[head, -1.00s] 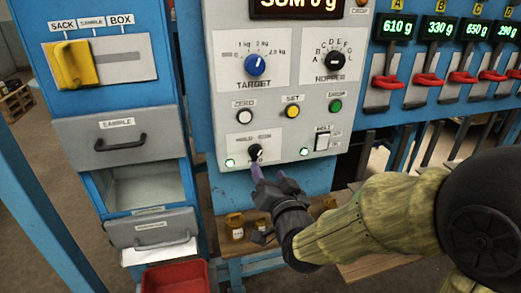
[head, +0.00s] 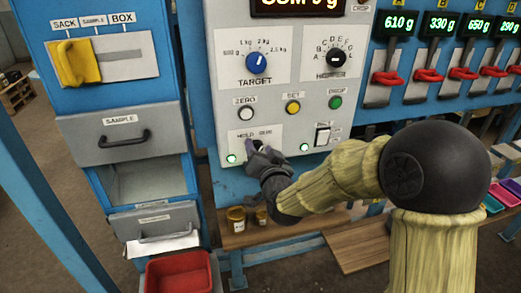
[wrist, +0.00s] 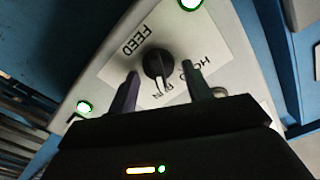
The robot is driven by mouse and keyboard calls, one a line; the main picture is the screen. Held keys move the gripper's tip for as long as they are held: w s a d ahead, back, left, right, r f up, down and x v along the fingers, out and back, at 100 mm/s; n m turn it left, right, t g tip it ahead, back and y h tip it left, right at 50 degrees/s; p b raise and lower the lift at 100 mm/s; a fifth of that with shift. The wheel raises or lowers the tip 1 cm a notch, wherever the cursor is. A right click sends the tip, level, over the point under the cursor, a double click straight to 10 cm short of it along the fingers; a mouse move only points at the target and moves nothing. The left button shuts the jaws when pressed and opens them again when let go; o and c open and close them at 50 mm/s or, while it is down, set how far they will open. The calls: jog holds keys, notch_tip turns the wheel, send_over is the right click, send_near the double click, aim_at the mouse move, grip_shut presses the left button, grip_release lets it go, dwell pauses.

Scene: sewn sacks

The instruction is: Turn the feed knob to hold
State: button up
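The feed knob (wrist: 157,63) is a small black knob on a white card on the grey control panel. In the wrist view its white pointer line is toward the RUN lettering, and the HOLD lettering is partly hidden by a finger. My gripper (wrist: 160,70) is open, with one fingertip on each side of the knob and a visible gap to each. I cannot tell how deep the fingertips reach around it. In the head view my gripper (head: 258,150) is at the panel's lower part and mostly hides the knob.
Green lamps (head: 232,159) (head: 304,147) flank the knob. A rocker switch (head: 322,135) is to its right, and zero (head: 246,114), set (head: 293,107) and drop (head: 335,103) buttons are above. A red tray (head: 178,276) and small jars (head: 236,218) are below.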

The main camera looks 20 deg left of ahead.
jog(key=c, duration=0.7)
jog(key=shift+f+n+b, duration=0.1)
jog(key=shift+n+b, duration=0.4)
jog(key=shift+b, duration=0.15)
jog(key=shift+s+a+n+b, duration=0.15)
jog(key=shift+a+n+b, duration=0.05)
jog(key=shift+n+b, duration=2.35)
jog(key=shift+s+a+n+b, duration=0.15)
jog(key=shift+n+b, duration=1.85)
jog(key=shift+n, duration=1.05)
jog(key=o, duration=1)
jog(key=shift+c, duration=0.2)
